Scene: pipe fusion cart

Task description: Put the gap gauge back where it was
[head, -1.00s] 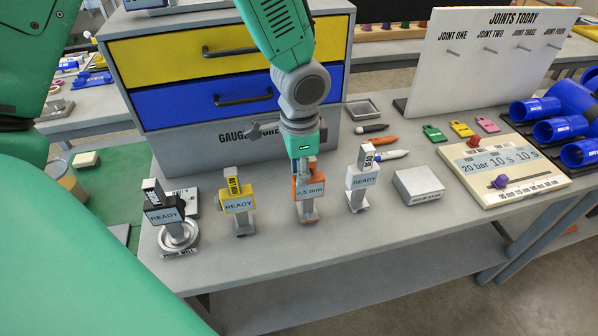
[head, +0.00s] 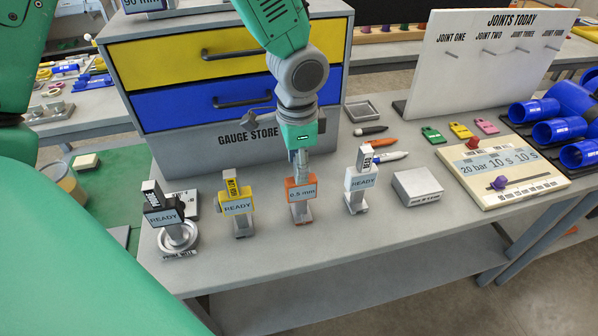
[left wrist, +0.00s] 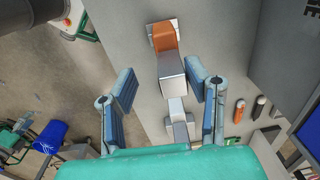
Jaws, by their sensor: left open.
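The gap gauge (head: 301,193) has an orange face and a display reading 0.5 mm. It stands upright on the grey bench in a row with other gauges, between the yellow gauge and the white gauge. My left gripper (head: 299,162) is just above and behind it in the head view. In the left wrist view my left gripper (left wrist: 162,88) has its blue fingers spread apart, with the gauge's grey body (left wrist: 171,70) and orange part (left wrist: 165,38) between and beyond them. The fingers do not appear to hold it. My right gripper is not seen.
The drawer cabinet (head: 220,100) stands close behind. The front bench edge is clear.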

